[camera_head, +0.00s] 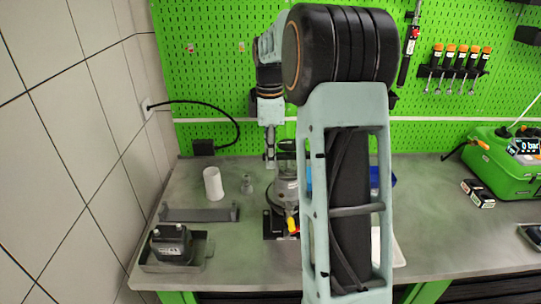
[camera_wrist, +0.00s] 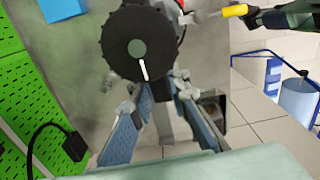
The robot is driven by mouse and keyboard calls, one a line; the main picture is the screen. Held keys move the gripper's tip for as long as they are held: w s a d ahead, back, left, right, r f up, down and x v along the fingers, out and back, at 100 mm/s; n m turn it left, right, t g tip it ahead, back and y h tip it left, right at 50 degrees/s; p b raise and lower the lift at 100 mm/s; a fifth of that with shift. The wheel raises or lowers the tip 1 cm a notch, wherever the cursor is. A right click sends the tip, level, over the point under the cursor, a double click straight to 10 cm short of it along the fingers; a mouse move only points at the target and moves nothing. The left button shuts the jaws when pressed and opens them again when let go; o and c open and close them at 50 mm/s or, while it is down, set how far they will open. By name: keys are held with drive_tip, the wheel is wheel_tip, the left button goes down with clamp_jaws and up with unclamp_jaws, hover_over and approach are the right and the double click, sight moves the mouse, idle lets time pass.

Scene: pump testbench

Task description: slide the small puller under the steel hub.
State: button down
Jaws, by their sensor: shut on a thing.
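My gripper (camera_head: 270,163) points down beside the left of the pump assembly (camera_head: 284,190). In the wrist view its two blue-padded fingers (camera_wrist: 167,90) converge on a small grey and dark piece, probably the small puller; most of it is hidden. A black ribbed disc (camera_wrist: 140,45) with a white mark lies just beyond the fingertips and partly covers them. It also shows as a dark round top in the head view (camera_head: 288,145). The steel hub cannot be made out clearly; the disc and my arm hide much of the assembly.
A white cylinder (camera_head: 213,184) and a small grey fitting (camera_head: 247,183) stand left of the pump. A dark tray (camera_head: 205,251) holds a black block (camera_head: 171,243) at the front left. A yellow handle (camera_wrist: 235,10) projects near the assembly. A green case (camera_head: 497,155) stands at the right.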

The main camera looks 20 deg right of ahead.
drive_tip(key=shift+w+d+r+p, duration=0.15)
drive_tip(key=shift+w, duration=0.25)
drive_tip(key=shift+w+d+r+p, duration=0.1)
drive_tip(key=shift+w+d+p, duration=0.05)
drive_tip(key=shift+w, duration=0.25)
drive_tip(key=c, duration=2.2)
unclamp_jaws()
drive_tip(key=shift+w, duration=0.1)
drive_tip(key=o, duration=0.4)
drive_tip(key=shift+w+d+f, duration=0.15)
drive_tip(key=shift+w+f, duration=0.15)
drive_tip(key=shift+w, duration=0.1)
drive_tip(key=shift+o, duration=0.2)
drive_tip(key=shift+s, duration=0.1)
wheel_tip(320, 180, up, 12)
drive_tip(key=shift+s, duration=0.2)
